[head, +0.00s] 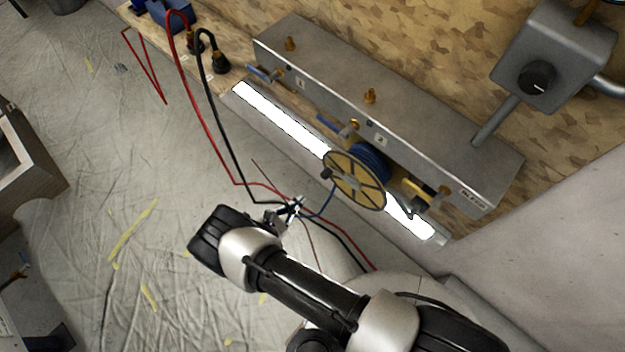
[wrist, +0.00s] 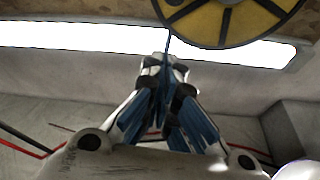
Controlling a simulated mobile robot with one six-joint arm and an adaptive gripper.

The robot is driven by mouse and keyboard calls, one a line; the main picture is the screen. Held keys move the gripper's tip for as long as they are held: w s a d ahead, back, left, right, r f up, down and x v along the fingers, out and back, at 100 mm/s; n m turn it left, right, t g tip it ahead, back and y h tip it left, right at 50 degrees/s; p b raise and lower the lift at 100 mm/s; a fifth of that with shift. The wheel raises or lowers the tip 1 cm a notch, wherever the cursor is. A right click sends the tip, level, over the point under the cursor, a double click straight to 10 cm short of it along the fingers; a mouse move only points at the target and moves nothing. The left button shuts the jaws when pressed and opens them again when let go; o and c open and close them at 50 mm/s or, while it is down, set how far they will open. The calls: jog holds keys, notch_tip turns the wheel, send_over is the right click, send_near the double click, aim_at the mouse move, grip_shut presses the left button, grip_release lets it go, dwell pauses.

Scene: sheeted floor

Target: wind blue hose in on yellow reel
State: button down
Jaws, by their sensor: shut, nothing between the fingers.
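The yellow reel (head: 354,181), with a dark rim and a dark knob at its left edge (head: 326,173), is mounted on the front of the grey metal box. Blue hose (head: 372,160) is wound behind its face. A thin blue length (head: 328,203) hangs from the reel toward my gripper. My gripper (head: 297,205) is shut, left of and below the reel. In the wrist view its fingertips (wrist: 165,62) are together just below the reel (wrist: 228,22), and a thin blue line runs from the reel's edge to the tips. Whether it touches them is unclear.
The grey box (head: 320,85) carries brass fittings and blue and yellow handles. A white light strip (head: 280,118) runs beneath it. Red hose (head: 201,115) and black hose (head: 221,130) hang at the left and pass near my gripper. A grey knob box (head: 555,55) stands upper right. Left floor is mostly clear.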

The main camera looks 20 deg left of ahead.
jog(key=b+x, duration=0.3)
jog(key=x, duration=0.7)
jog(key=shift+s+d+r, duration=0.1)
jog(key=shift+d+r, duration=0.05)
jog(key=shift+r, duration=0.85)
jog(key=shift+s+d+r, duration=0.1)
jog(key=shift+d+r, duration=0.05)
jog(key=shift+r, duration=0.8)
jog(key=shift+r+p, duration=0.1)
jog(key=shift+p, duration=0.25)
